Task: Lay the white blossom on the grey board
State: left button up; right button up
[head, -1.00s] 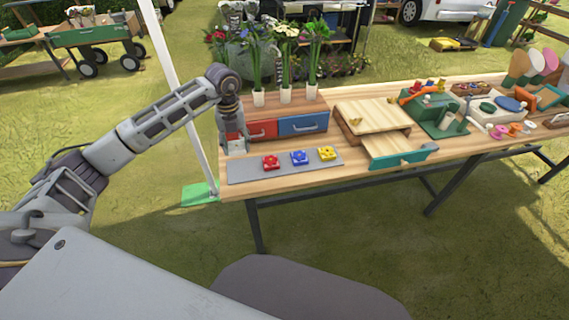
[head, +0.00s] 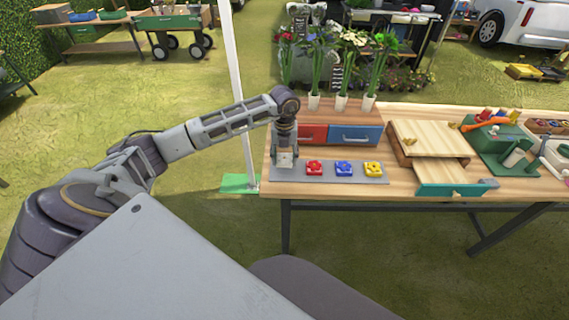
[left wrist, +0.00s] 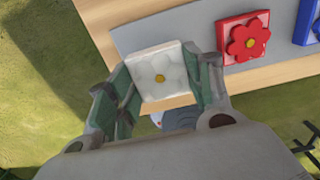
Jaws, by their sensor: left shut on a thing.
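My left gripper (head: 285,160) points down over the left end of the grey board (head: 333,178). The grey board (left wrist: 185,28) also shows there, behind the block. I cannot tell whether the block touches the board. A red blossom (head: 314,168), a blue blossom (head: 344,169) and a yellow blossom (head: 374,169) lie in a row on the board, to the right. My right gripper is not in view.
A red drawer (head: 312,134) and a blue drawer (head: 356,134) stand just behind the board, with potted flowers above. A wooden box (head: 425,140) with a pulled-out green-fronted drawer (head: 450,190) stands right of it. A white pole (head: 240,90) rises at the table's left end.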

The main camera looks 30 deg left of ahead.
aim_at(284, 158)
pick_arm(q)
jog(key=shift+f, duration=1.9)
jog(key=o, duration=1)
jog(key=shift+f, duration=0.1)
jog(key=shift+r, duration=6.15)
